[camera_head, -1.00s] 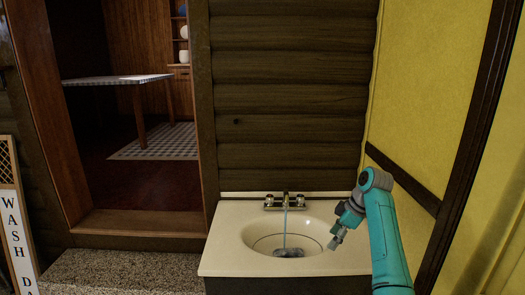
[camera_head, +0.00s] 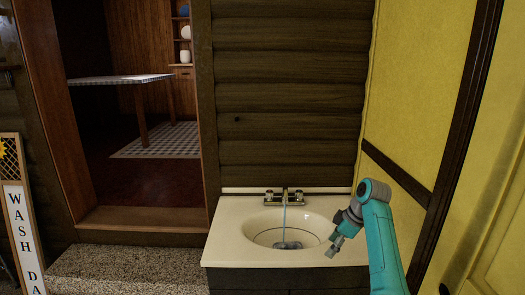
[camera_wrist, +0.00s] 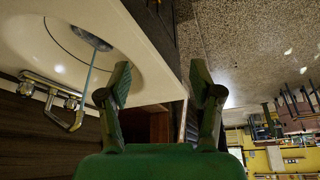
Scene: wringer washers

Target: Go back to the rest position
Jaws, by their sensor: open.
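My gripper (camera_head: 334,246) hangs beside the right part of the sink in the head view, at the end of my teal arm. In the wrist view my gripper (camera_wrist: 165,85) shows its two dark fingers spread apart with nothing between them. The cream sink (camera_head: 222,248) stands against the log wall. In the wrist view the sink (camera_wrist: 135,55) lies at the upper left, and its front edge passes behind the fingers. I cannot tell the exact gap between my gripper and the counter.
A yellow wall (camera_head: 415,110) stands close on the right. A doorway with a checkered table (camera_head: 120,79) is at the left. A "WASH DA" sign (camera_head: 22,225) leans at far left.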

